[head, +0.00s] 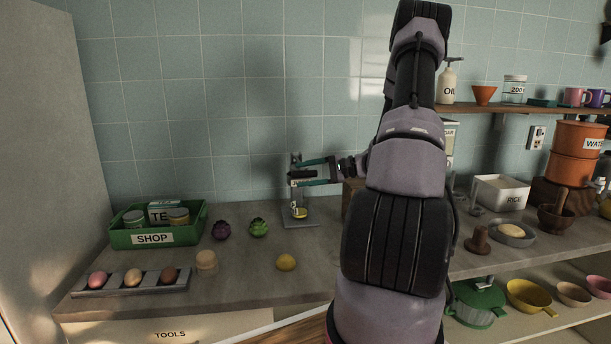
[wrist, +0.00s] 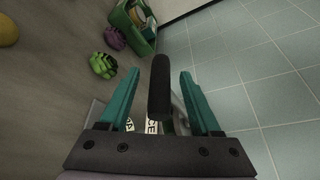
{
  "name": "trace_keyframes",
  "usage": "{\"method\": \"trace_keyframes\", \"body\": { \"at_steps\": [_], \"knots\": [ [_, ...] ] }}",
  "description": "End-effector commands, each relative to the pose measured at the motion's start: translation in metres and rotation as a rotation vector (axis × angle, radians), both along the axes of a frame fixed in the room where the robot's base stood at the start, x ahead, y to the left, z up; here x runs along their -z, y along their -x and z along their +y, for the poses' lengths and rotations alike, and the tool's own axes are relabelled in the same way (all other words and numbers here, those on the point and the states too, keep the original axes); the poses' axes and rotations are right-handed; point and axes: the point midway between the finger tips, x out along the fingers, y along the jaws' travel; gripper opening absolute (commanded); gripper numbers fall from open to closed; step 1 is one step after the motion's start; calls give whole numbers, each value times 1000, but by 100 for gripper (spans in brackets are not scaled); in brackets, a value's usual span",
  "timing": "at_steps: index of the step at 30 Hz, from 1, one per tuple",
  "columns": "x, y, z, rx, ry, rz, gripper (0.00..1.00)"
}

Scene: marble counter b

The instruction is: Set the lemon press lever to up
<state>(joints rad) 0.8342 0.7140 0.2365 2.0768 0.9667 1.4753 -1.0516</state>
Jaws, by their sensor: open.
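The lemon press (head: 299,205) stands on the counter near the tiled wall, with a yellow lemon piece (head: 300,213) on its base. Its lever has a dark handle (head: 302,174), which lies across near the top of the press. My gripper (head: 293,173) is open, with teal fingers on either side of the handle. In the wrist view, the handle (wrist: 160,90) lies between the two open fingers (wrist: 160,74), with a gap on both sides. The press body is mostly hidden behind my gripper there, with parts of white labels (wrist: 152,127) showing.
A green SHOP box (head: 160,235), a purple vegetable (head: 221,230) and a green one (head: 259,227) stand left of the press. A whole lemon (head: 286,263) lies in front. A tray (head: 130,281) holds eggs. My arm hides the counter right of the press.

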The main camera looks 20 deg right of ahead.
Motion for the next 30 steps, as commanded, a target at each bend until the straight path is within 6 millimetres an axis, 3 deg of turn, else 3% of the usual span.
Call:
{"method": "trace_keyframes", "body": {
  "at_steps": [3, 8, 9, 30],
  "knots": [
    [0, 0, 0, 0, 0, 0, 64],
    [0, 0, 0, 0, 0, 0, 3],
    [0, 0, 0, 0, 0, 0, 0],
    [0, 0, -1, 0, -1, 1, 0]
  ]
}}
